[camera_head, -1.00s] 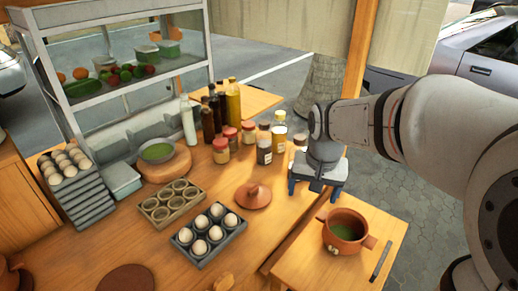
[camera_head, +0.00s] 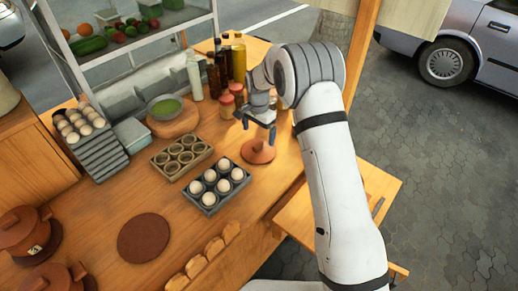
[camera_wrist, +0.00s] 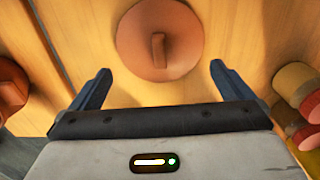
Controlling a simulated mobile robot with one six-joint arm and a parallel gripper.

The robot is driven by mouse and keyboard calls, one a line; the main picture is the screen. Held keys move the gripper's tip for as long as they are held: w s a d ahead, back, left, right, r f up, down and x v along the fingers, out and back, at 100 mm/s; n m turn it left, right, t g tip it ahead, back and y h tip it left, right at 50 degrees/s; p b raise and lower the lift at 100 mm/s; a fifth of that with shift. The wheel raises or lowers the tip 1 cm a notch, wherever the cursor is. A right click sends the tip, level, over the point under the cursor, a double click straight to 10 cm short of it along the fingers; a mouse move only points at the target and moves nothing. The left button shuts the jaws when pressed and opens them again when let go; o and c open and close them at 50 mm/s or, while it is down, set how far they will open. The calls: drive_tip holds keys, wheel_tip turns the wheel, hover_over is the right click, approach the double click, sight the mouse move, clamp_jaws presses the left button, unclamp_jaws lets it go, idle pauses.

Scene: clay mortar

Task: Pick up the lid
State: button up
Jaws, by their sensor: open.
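The lid (camera_head: 259,152) is a round terracotta disc with a raised knob, lying on the wooden table just right of the egg tray. In the wrist view the lid (camera_wrist: 161,38) lies ahead of my gripper, its knob about in line with the middle of the gap. My gripper (camera_head: 259,139) is open and empty, with blue fingers pointing down, above and close to the lid. The wrist view shows its two fingers (camera_wrist: 160,80) spread wide on either side, apart from the lid.
An egg tray (camera_head: 217,203) and a tray of empty cups (camera_head: 181,158) stand left of the lid. Jars (camera_head: 227,106) and bottles (camera_head: 238,58) stand close behind my gripper. A brown round mat (camera_head: 144,239) lies at the front left.

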sight(259, 145)
wheel_tip(259, 145, down, 7)
drive_tip(key=shift+r+p, duration=0.1)
drive_tip(key=shift+p, duration=1.1)
drive_tip(key=shift+c, duration=0.4)
drive_tip(key=shift+s, duration=0.2)
clamp_jaws()
